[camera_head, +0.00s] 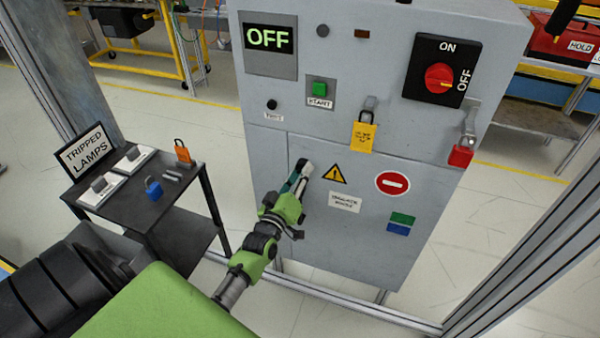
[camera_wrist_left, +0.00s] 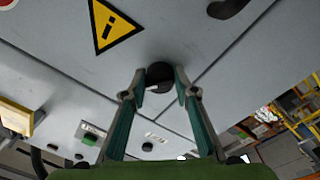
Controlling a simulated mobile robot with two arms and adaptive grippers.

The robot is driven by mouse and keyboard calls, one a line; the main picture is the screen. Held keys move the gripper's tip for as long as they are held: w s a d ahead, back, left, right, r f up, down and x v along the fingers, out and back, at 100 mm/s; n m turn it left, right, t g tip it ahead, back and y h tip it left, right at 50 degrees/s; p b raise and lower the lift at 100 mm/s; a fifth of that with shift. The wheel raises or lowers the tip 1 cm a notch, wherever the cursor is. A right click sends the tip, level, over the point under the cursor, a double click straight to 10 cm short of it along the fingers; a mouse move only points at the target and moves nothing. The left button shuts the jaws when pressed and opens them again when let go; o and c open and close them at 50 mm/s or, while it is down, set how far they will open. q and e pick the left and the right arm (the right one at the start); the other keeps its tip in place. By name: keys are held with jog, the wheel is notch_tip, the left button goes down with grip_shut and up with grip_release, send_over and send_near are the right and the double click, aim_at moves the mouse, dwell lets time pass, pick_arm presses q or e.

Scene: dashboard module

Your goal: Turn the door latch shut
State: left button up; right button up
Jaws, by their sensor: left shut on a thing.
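The grey cabinet (camera_head: 265,165) has a lower door (camera_head: 360,235) with a yellow warning triangle (camera_head: 334,174), which also shows in the left wrist view (camera_wrist_left: 113,27). My left gripper (camera_head: 303,172) is at the door's upper left, beside the triangle. In the left wrist view its fingers (camera_wrist_left: 160,88) close around a dark, round latch knob (camera_wrist_left: 160,74) near the door seam. In the head view the gripper hides the latch, and I cannot tell which way it is turned. My right gripper is not in view.
The red rotary switch (camera_head: 439,78) points toward OFF, and the display (camera_head: 269,38) reads OFF. A black side table (camera_head: 150,205) with padlocks stands left. Metal posts flank the cabinet.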

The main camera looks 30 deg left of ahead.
pick_arm(q)
jog(key=n, duration=0.3)
jog(key=shift+d+n, duration=0.1)
jog(key=shift+n, duration=0.3)
jog(key=shift+n+y, duration=0.3)
jog(key=shift+n, duration=1.5)
jog(key=o, duration=1.1)
jog(key=shift+r, duration=0.1)
jog(key=v, duration=1.2)
